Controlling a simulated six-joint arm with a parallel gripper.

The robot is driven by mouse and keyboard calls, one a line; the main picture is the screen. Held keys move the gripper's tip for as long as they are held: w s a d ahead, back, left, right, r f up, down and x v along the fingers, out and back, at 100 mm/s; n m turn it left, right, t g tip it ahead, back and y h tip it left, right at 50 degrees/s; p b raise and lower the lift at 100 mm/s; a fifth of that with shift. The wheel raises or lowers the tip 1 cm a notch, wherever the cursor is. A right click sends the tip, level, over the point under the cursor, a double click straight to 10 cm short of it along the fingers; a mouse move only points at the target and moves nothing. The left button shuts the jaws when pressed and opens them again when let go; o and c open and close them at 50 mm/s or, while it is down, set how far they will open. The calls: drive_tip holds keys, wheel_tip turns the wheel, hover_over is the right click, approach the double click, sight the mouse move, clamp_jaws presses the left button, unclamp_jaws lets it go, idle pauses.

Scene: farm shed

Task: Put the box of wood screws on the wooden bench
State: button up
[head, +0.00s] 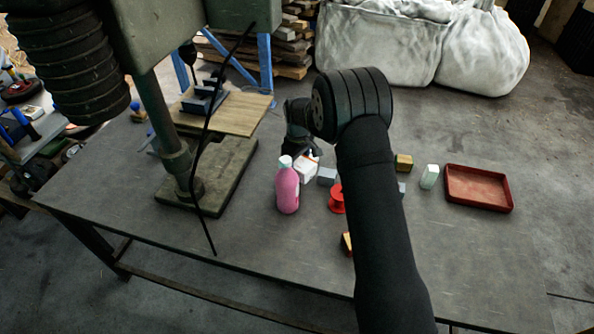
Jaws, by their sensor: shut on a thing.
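My gripper (303,152) is seen from behind, partly hidden by the wrist and arm, above the middle of the table. It is shut on a small white box (307,168) with an orange-red mark, which looks like the box of wood screws; its label is too small to read. I cannot tell whether the box touches the surface below. The dark, worn tabletop (258,235) seems to be the bench; its wood grain is not clear.
A pink bottle (287,190) stands close in front of the white box. A grey block (326,176), red spool (337,198), brass-coloured block (403,162) and pale box (430,176) are nearby. A red tray (478,188) lies right; a drill press (168,120) stands left. The front-left surface is clear.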

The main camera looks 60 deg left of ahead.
sight(297, 161)
drive_tip(key=shift+a+f, duration=0.15)
drive_tip(key=shift+f, duration=1.85)
drive_tip(key=shift+f, duration=0.15)
drive_tip(key=o, duration=1.1)
drive_tip(key=shift+o, duration=0.3)
wheel_tip(297, 161, up, 12)
drive_tip(key=shift+r, duration=0.1)
